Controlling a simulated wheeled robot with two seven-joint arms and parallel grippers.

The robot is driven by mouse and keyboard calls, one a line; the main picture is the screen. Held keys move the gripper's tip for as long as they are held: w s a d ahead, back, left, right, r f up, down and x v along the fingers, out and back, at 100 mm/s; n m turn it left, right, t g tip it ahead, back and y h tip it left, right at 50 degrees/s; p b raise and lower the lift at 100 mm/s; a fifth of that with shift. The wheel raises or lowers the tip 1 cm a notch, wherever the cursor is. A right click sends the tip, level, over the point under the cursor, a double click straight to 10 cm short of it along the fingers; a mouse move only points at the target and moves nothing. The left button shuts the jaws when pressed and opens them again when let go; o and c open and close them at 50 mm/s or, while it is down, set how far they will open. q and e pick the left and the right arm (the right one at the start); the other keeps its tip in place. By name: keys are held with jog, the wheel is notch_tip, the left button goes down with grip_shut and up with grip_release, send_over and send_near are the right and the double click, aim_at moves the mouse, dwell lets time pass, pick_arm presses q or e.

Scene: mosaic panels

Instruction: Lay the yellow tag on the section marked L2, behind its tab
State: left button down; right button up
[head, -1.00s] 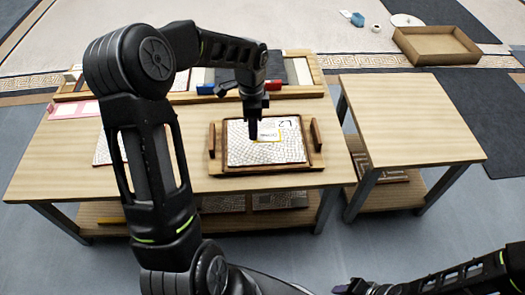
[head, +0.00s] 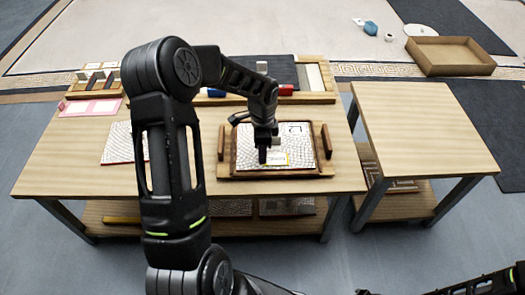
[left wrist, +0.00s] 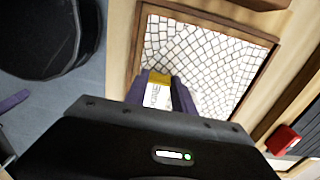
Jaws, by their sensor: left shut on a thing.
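My left gripper (head: 264,158) is low over the mosaic panel in the wooden tray (head: 229,171). In the left wrist view its purple fingers (left wrist: 160,88) are shut on the yellow tag (left wrist: 158,92), a small white card with dark lettering and a yellow edge. The mosaic panel (head: 300,146) also shows in the left wrist view (left wrist: 205,60). I cannot tell whether the tag touches it. My right gripper is at most a sliver at the bottom edge.
The tray has raised side handles (head: 327,142). Another mosaic panel (head: 120,143) lies left of it, partly behind my left arm. A pink sheet (head: 90,107) and a wooden rack (head: 318,97) are at the back. The side table (head: 425,125) has a clear top.

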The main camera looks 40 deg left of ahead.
pick_arm(q)
jog(key=shift+f, duration=0.15)
jog(key=c, duration=1.1)
grip_release()
jog(key=shift+o, duration=0.2)
jog(key=shift+r, duration=0.7)
notch_tip(320, 180, up, 11)
jog(key=p, duration=0.1)
jog(key=shift+p, duration=0.35)
